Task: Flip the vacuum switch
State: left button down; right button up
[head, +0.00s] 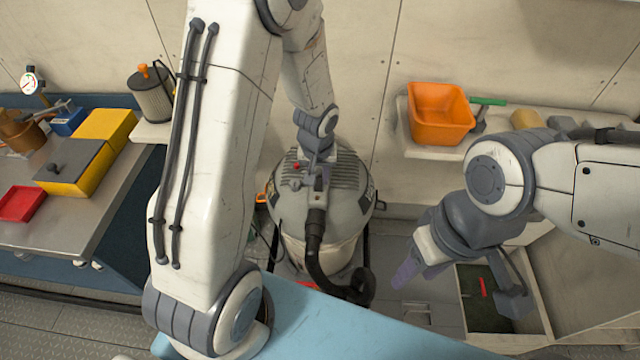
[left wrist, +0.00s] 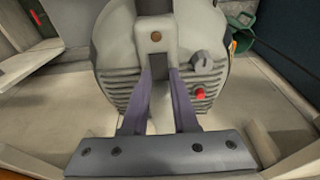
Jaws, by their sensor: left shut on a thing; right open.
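The vacuum (head: 345,190) stands on the floor at the centre, with a ribbed grey top and a pale body. Its dark hose (head: 316,232) curves down the front. On the ribbed top are a small red switch-like part (left wrist: 199,93) and a grey knob (left wrist: 203,60); the red part also shows in the head view (head: 296,166). My left gripper (left wrist: 160,72) is shut on the pale handle (left wrist: 155,22) of the vacuum, beside the red part and apart from it. My right gripper (head: 418,274) is open and empty, right of the vacuum.
A blue surface (head: 310,325) lies in front. An orange bin (head: 438,112) sits on the right shelf. A metal bench (head: 75,215) with yellow boxes (head: 105,128) and a red tray (head: 22,204) stands left.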

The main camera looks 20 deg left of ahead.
aim_at(318, 190)
dwell(0.3)
pick_arm(q)
jog(key=c, duration=0.7)
grip_release()
jog(key=r, duration=0.3)
jog(key=s+r, duration=0.1)
jog(key=r, duration=0.3)
jog(key=s+r+p, duration=0.1)
jog(key=r, duration=0.2)
jog(key=shift+d+r, duration=0.15)
jog(key=shift+d, duration=0.2)
